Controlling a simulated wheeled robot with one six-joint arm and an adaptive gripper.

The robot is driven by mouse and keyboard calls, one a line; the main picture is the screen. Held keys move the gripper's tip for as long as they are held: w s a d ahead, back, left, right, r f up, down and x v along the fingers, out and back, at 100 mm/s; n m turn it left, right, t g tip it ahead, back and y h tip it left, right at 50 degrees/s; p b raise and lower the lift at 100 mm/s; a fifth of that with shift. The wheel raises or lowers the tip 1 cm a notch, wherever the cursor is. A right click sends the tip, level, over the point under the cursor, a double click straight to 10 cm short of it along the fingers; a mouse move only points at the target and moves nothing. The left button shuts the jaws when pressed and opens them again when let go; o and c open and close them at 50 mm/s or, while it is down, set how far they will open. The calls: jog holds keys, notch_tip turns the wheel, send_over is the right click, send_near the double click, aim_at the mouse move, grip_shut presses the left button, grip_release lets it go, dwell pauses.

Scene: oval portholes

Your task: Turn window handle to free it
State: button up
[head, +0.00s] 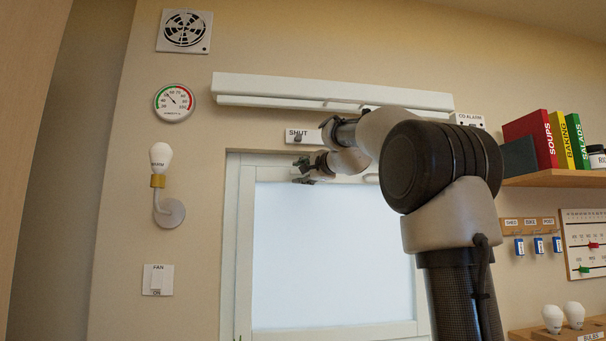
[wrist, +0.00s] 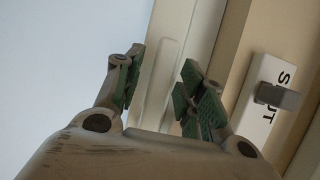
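The white-framed window (head: 335,255) has a pale frosted pane and fills the middle of the head view. My gripper (head: 303,171) is at its top rail, towards the left. In the wrist view my gripper (wrist: 163,84) is open, its green-padded fingers apart. A pale, long raised piece (wrist: 168,72), probably the window handle, lies on the frame between the fingers; I cannot tell whether they touch it. In the head view I cannot make out the handle clearly behind my arm and gripper. A white SHUT plate (head: 303,136) with a grey block is above the window; it also shows in the wrist view (wrist: 262,117).
A long white vent bar (head: 335,92) runs above the window. A lamp (head: 165,190), a fan switch (head: 158,280) and a round gauge (head: 174,102) are on the wall at left. A shelf with books (head: 545,140) is at right.

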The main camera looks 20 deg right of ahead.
jog(key=s+d, duration=0.1)
jog(key=s, duration=1.1)
jog(key=shift+d, duration=0.2)
